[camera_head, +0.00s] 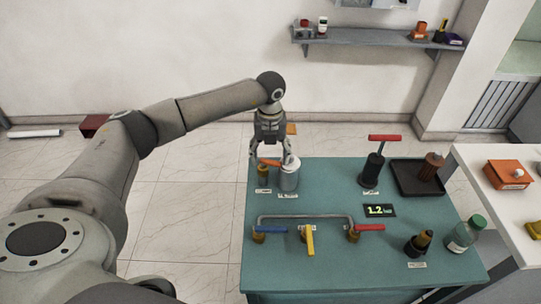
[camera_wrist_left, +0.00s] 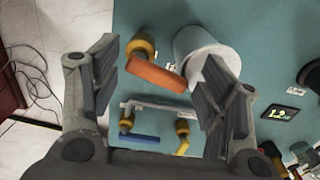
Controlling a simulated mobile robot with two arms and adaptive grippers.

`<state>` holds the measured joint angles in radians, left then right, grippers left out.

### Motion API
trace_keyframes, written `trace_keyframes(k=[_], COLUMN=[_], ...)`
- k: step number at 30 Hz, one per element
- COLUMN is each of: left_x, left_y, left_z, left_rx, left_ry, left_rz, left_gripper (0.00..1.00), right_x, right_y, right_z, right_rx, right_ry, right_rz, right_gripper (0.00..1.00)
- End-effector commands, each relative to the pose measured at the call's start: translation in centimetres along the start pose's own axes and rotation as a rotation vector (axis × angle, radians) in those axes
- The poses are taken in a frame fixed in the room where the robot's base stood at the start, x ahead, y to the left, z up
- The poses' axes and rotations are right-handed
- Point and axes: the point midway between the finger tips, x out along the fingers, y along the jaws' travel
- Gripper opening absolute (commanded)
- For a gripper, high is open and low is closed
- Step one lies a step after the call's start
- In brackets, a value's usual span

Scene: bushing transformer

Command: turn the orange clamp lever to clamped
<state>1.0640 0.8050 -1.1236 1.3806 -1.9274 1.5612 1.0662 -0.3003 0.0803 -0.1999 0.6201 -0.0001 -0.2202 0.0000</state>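The orange clamp lever (camera_head: 270,162) sits at the back left of the teal table, on a brass-coloured post (camera_head: 264,174) beside a white cylinder (camera_head: 290,179). My left gripper (camera_head: 271,153) points down over the lever, partly hiding it. In the left wrist view the lever (camera_wrist_left: 155,76) runs from its brass pivot (camera_wrist_left: 141,44) down to the right, close to the cylinder. There my left gripper's fingers (camera_wrist_left: 160,60) are apart, with the lever seen between them. The right finger overlaps the cylinder; I cannot tell whether they touch. My right gripper is not in view.
A pipe with blue (camera_head: 271,229), yellow (camera_head: 310,240) and red (camera_head: 370,227) lever valves crosses the teal table (camera_head: 330,272). A red-handled pump (camera_head: 373,168), black tray (camera_head: 405,180), display (camera_head: 379,210) and bottle (camera_head: 464,236) stand to the right.

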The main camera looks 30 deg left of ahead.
Motion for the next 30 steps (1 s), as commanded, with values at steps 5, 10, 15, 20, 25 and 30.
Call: trace_keyframes(k=[5,10,15,20,25,30], left_x=[0.1,0.1,-0.8,-3.1,-5.7,-7.3], left_y=[-0.2,-0.2,-0.2,-0.1,0.0,0.1], left_z=[-0.2,-0.3,-0.2,-0.1,-0.1,0.0], left_rx=[0.002,0.004,0.004,0.002,0.002,0.0], left_ry=[0.003,0.006,0.005,0.004,0.003,0.005], left_rz=[-0.003,-0.002,-0.004,-0.004,-0.002,0.0], left_gripper=[0.79,0.79,0.79,0.79,0.79,0.79], right_x=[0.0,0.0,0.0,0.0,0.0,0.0], right_y=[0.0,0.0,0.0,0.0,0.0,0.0], right_z=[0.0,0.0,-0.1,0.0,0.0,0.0], right_rx=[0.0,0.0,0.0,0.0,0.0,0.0], right_ry=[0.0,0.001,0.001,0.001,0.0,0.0], right_rz=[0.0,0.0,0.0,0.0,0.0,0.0], right_gripper=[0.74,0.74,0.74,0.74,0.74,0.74])
